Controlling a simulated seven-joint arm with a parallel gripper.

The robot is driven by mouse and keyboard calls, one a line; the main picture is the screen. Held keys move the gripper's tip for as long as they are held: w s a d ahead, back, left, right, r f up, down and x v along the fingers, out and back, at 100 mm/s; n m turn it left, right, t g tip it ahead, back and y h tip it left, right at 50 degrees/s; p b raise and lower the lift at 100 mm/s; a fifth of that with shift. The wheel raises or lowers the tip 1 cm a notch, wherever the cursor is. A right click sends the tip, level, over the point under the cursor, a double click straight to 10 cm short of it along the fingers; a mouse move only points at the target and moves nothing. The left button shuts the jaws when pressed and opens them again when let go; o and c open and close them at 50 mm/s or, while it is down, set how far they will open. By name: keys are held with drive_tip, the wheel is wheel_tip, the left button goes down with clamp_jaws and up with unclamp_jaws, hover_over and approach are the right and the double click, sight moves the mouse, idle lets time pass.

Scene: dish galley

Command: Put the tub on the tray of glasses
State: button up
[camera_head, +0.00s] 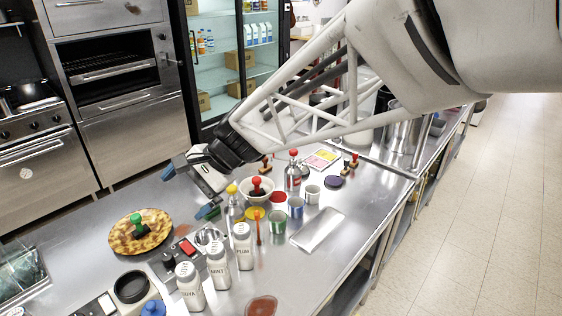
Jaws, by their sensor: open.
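My gripper (188,192) is open and empty above the counter, its two blue-tipped fingers spread apart. It is left of a white bowl (246,195) that has a red-knobbed dark stamp in it. I cannot tell for sure which thing is the tub. A flat silver tray (318,230) lies bare toward the counter's right edge. Beside it stand a green cup (277,222), a blue cup (296,207) and a pale cup (312,194). No tray holding glasses is clear; a see-through case (20,272) with dark green contents is cut off at the left edge.
White shaker bottles (218,266) stand at the front. A round brown-patterned board (140,231) with a green-knobbed stamp (138,226) lies left. A dark purple disc (334,181) lies right. The counter's middle is crowded.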

drive_tip(key=s+d+n+t+h, duration=0.1)
drive_tip(key=s+d+h, duration=0.2)
drive_tip(key=d, duration=0.8)
drive_tip(key=s+d+f+n+t+h, duration=0.1)
drive_tip(key=s+d+n+t+h, duration=0.1)
drive_tip(key=s+d, duration=0.5)
drive_tip(key=s+d+n+t+h, duration=0.1)
drive_tip(key=s+d+h, duration=0.3)
drive_tip(key=d, duration=1.2)
drive_tip(key=shift+s+d+f+n, duration=0.3)
drive_tip(key=shift+s+d+n, duration=0.1)
drive_tip(key=shift+s, duration=0.3)
